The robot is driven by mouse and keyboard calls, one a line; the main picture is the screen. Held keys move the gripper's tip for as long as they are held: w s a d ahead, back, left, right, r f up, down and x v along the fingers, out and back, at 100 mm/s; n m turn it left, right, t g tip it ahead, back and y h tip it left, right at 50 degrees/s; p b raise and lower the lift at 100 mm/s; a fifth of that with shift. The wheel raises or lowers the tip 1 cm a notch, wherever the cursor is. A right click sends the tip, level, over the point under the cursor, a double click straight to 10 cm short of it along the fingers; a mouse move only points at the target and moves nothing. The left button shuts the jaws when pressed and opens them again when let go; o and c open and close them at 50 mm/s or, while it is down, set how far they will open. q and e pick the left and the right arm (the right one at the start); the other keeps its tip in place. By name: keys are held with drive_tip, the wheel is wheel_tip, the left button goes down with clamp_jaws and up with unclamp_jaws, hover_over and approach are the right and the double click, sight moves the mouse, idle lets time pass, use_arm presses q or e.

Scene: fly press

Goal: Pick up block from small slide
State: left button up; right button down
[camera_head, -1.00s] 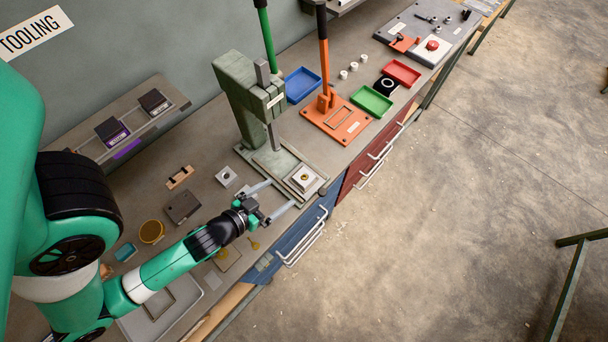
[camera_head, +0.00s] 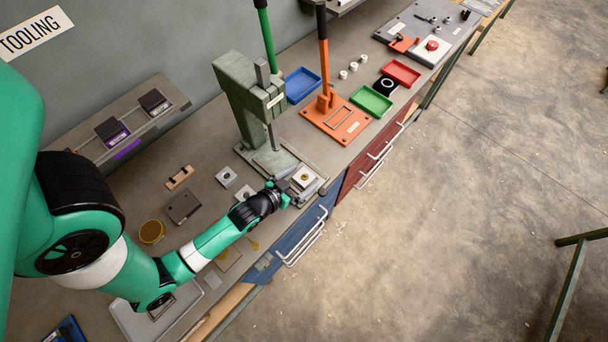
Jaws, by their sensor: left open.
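A small pale block (camera_head: 304,176) with a gold-coloured round centre sits on the small slide at the foot of the green press (camera_head: 245,95). My left gripper (camera_head: 303,181) reaches in from the left and is open at the block. Its fingers appear to lie on either side of the block, but I cannot tell whether they touch it. The wrist hides the near-left part of the slide. My right gripper is not in view.
An orange press base (camera_head: 338,127) stands right of the slide. Blue (camera_head: 302,84), green (camera_head: 371,101) and red (camera_head: 401,72) trays lie farther back. A dark block (camera_head: 183,207) and small square pieces lie left of the slide. The bench's front edge is close by.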

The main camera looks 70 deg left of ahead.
use_arm(q)
clamp_jaws()
idle(0.4)
drive_tip(key=shift+r, duration=0.1)
drive_tip(key=shift+r+p, duration=0.4)
drive_tip(key=shift+r, duration=0.5)
drive_tip(key=w+d+r, duration=0.2)
drive_tip(key=w+r, duration=0.3)
drive_tip(key=w, duration=0.1)
drive_tip(key=w+d+r+p, duration=0.1)
drive_tip(key=w+d+r, duration=0.2)
drive_tip(key=w+r, duration=0.3)
drive_tip(key=shift+w+d, duration=0.3)
drive_tip(key=shift+w, duration=0.1)
